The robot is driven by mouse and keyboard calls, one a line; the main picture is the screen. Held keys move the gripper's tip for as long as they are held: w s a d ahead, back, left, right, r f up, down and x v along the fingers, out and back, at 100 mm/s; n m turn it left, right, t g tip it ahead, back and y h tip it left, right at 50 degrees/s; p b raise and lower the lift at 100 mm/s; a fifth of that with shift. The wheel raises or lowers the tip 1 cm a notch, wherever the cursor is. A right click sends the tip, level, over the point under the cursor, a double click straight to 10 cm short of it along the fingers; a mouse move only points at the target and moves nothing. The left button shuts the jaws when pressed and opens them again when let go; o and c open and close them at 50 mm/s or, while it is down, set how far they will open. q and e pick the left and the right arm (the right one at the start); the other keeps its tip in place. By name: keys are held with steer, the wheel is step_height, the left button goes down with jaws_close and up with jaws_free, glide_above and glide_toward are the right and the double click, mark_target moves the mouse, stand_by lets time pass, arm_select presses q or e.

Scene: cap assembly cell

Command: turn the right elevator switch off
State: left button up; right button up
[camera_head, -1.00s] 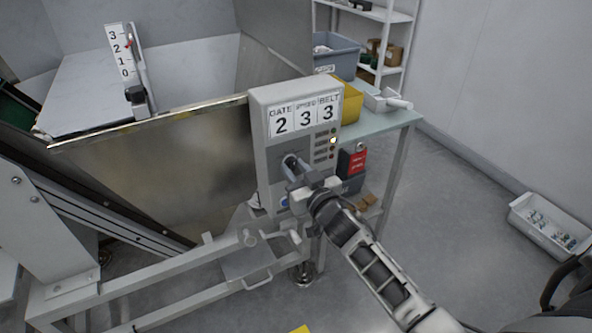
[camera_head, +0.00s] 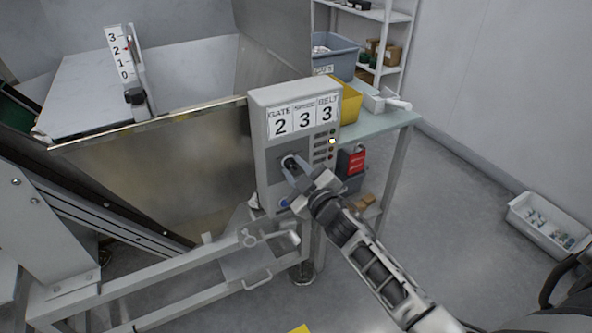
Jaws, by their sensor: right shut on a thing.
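A grey control box (camera_head: 262,150) stands on the machine frame, with a panel reading GATE 2, a middle label too small to read, 3, and BELT 3. A dark switch knob (camera_head: 287,161) sits on its front face, mostly hidden by my right gripper (camera_head: 292,168). The gripper's fingers are shut on the knob, and its wrist is turned at a tilt. A blue button (camera_head: 284,203) shows below it. One light (camera_head: 332,141) in the column at the box's right glows; the others are dark. My left gripper is not in view.
A metal hopper (camera_head: 190,165) stands left of the box, with a 0 to 3 scale (camera_head: 120,55) above. A table (camera_head: 385,122) with a yellow bin (camera_head: 350,102) is behind. A white bin (camera_head: 535,232) of small parts lies on the floor at right.

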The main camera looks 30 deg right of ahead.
steer(key=shift+n, duration=0.7)
steer(key=o, duration=1)
steer(key=shift+s, duration=0.1)
steer(key=s, duration=1.5)
steer(key=shift+s, duration=0.4)
